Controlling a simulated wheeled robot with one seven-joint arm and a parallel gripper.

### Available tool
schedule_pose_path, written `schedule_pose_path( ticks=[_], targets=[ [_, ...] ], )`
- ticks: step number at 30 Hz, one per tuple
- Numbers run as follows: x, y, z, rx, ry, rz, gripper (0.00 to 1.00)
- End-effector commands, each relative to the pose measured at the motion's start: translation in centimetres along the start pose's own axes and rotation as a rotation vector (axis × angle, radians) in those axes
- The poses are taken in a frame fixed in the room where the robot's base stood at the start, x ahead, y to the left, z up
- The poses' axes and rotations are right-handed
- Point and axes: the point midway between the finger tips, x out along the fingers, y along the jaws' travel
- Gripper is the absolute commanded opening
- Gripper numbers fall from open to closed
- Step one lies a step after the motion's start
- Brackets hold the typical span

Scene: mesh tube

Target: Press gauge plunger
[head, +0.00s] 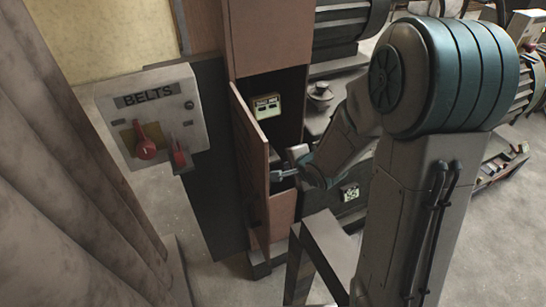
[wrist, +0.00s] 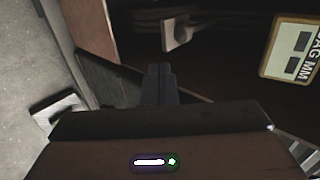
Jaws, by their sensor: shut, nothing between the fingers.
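The gauge display (head: 267,106) is a small pale panel inside the open cabinet. It also shows at the right of the wrist view (wrist: 293,48), marked "SAG MM" with dark windows. A pale, blocky knob-like piece (wrist: 179,34) juts out in the dark interior ahead of my fingers; I cannot tell for sure whether it is the plunger. My gripper (head: 279,175) is at the cabinet opening, beside the open door's edge. In the wrist view my gripper (wrist: 158,70) is shut and empty, its fingertips apart from the pale piece.
The brown cabinet door (head: 252,165) stands open to the left of my gripper. Machinery (head: 340,22) stands behind, and a grey stand (head: 325,245) is below my arm.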

Motion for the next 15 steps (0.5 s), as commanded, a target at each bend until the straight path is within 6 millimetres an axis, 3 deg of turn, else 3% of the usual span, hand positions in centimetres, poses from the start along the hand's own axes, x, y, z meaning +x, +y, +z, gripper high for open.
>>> schedule_pose_path(
  ticks=[7, 15],
  targets=[
    [1.2, 0.1, 0.1, -0.002, -0.002, 0.002, 0.0],
    [5.6, 0.2, 0.1, -0.003, -0.001, 0.004, 0.0]
  ],
)
